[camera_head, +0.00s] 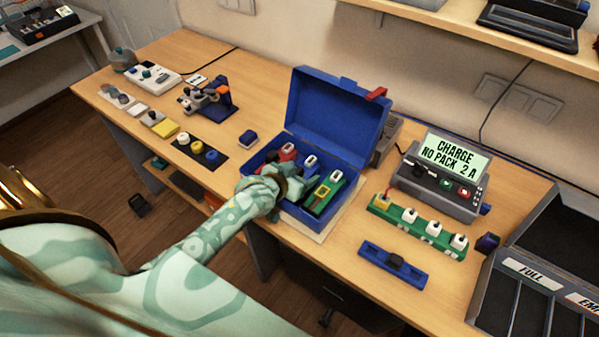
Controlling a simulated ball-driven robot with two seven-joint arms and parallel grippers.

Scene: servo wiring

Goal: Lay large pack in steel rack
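A blue case (340,108) stands open on the bench with its lid up. Inside it lie a red pack (287,151), a blue pack (309,168) and a longer green pack (323,195) with a white connector and a yellow-framed label; the green one looks the largest. My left gripper (293,186) reaches into the front left of the case, close beside the green pack. Its fingers are small and partly hidden, so I cannot tell whether they hold anything. The grey steel rack (504,267), with dark slots and white labels, is at the lower right. My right gripper is out of view.
A charger (440,185) reads "CHARGE NO PACK 2 A". In front of it are a green strip (415,232) with several white plugs and a blue holder (393,268). A small blue block (248,138) and a dark mat (197,152) lie left of the case.

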